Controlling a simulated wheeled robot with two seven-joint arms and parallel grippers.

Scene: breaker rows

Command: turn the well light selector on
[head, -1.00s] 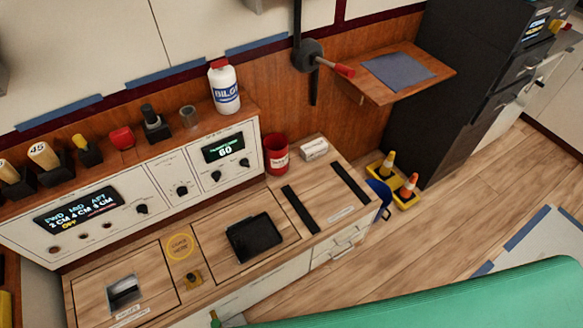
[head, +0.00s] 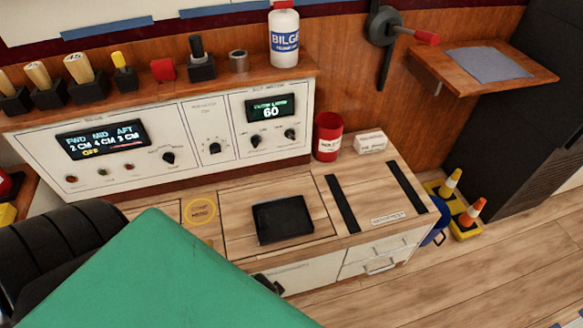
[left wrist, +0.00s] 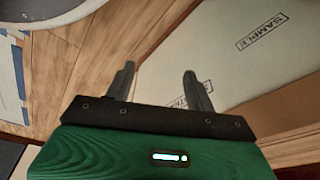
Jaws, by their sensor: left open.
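Several black rotary knobs sit on the white panels in the head view; their labels are too small to read, so I cannot tell for sure which is the well light selector. One knob (head: 168,157) is right of the display (head: 102,139) reading FWD, MID, AFT with OFF in yellow. Another knob (head: 215,148) is on the middle panel, and two more (head: 256,141) are under the display reading 60. My left gripper, green-bodied, is low in front of the counter, well apart from the knobs. Its fingers (left wrist: 159,68) are spread and empty in the left wrist view. My right gripper is not seen.
A black tablet (head: 282,218) lies on the wooden counter. A red can (head: 328,137) and a white box (head: 370,142) stand behind. Stamp-like tools, a tape roll (head: 238,62) and a bilge bottle (head: 284,40) line the shelf above the panels. The counter before the panels is mostly clear.

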